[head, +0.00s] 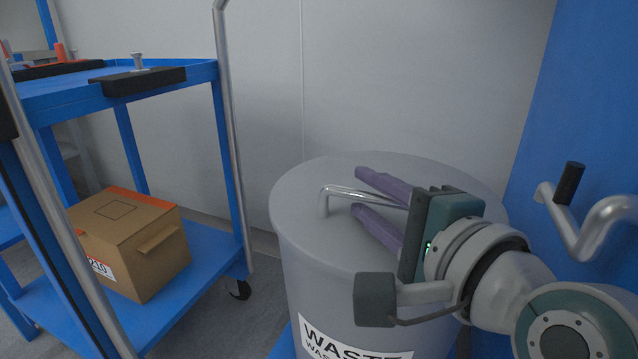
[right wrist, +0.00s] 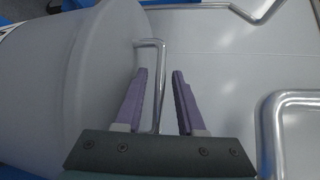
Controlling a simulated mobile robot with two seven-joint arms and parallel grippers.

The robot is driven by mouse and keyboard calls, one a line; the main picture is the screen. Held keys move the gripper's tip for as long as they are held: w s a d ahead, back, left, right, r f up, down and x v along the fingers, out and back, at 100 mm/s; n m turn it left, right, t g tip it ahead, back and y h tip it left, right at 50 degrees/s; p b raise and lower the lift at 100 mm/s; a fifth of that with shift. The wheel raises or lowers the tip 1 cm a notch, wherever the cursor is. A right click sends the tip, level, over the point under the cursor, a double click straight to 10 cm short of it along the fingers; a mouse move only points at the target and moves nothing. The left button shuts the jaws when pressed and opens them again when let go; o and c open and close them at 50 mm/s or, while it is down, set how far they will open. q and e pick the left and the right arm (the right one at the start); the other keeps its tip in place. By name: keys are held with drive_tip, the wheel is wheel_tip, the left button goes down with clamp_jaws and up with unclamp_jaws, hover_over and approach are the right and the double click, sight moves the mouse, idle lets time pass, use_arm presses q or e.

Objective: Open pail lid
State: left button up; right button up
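A large grey waste pail (head: 320,290) with a "WASTE" label stands at the centre right of the head view. Its flat lid (head: 300,185) lies on top and is closed. A bent metal handle (head: 345,190) rises from the lid. My right gripper (head: 355,190) is open, its two purple fingers on either side of the handle. In the right wrist view the handle (right wrist: 155,85) stands between the open fingers (right wrist: 158,75), nearer the left one, with a gap to the right one. I see no left gripper.
A blue cart (head: 210,255) with a cardboard box (head: 145,245) on its lower shelf stands at the left. A blue panel (head: 590,110) and a metal rail (head: 590,230) are close at the right. A pale wall (head: 420,70) is behind the pail.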

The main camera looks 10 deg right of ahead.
clamp_jaws()
idle(1.2)
